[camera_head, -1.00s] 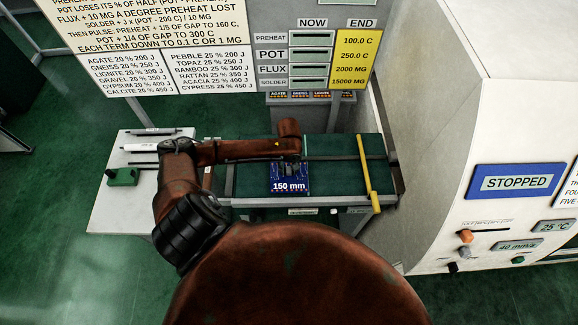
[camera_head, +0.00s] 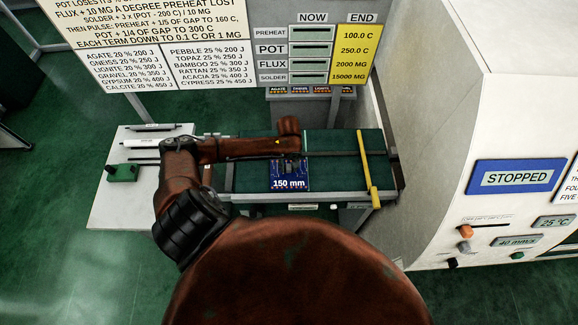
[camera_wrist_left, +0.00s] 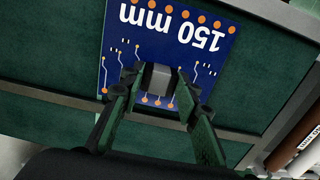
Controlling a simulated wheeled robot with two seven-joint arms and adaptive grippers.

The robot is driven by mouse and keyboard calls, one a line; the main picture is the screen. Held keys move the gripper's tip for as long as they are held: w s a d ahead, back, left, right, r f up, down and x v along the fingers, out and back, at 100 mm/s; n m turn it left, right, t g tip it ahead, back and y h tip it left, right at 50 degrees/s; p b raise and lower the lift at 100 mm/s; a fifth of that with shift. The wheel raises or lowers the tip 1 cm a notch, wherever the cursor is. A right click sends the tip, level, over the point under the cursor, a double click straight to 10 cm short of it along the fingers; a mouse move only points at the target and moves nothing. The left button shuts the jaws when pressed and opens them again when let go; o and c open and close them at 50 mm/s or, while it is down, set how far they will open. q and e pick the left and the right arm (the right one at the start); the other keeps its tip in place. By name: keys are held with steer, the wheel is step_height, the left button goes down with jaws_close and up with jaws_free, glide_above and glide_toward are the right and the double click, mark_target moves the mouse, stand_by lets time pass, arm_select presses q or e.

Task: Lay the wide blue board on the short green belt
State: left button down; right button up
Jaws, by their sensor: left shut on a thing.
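The wide blue board (camera_head: 289,183), marked 150 mm, is at the middle of the short green belt (camera_head: 335,173). It also shows in the left wrist view (camera_wrist_left: 180,50), flat against or just over the belt surface (camera_wrist_left: 50,40); I cannot tell whether it touches. My left gripper (camera_wrist_left: 158,75) is over the board, its two green fingers shut on a grey block (camera_wrist_left: 157,78) that stands up from the board's face. In the head view my left gripper (camera_head: 290,165) is partly hidden by its own arm. My right gripper is not in view.
A yellow bar (camera_head: 368,165) crosses the belt's right part. The white machine (camera_head: 490,120) with a STOPPED sign stands at the right. A white table (camera_head: 125,195) with a green block (camera_head: 122,173) and rods is at the left.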

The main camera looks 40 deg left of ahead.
arm_select(q)
steer(key=shift+f, duration=0.25)
steer(key=c, duration=1.4)
jaws_free()
step_height(320, 180, up, 12)
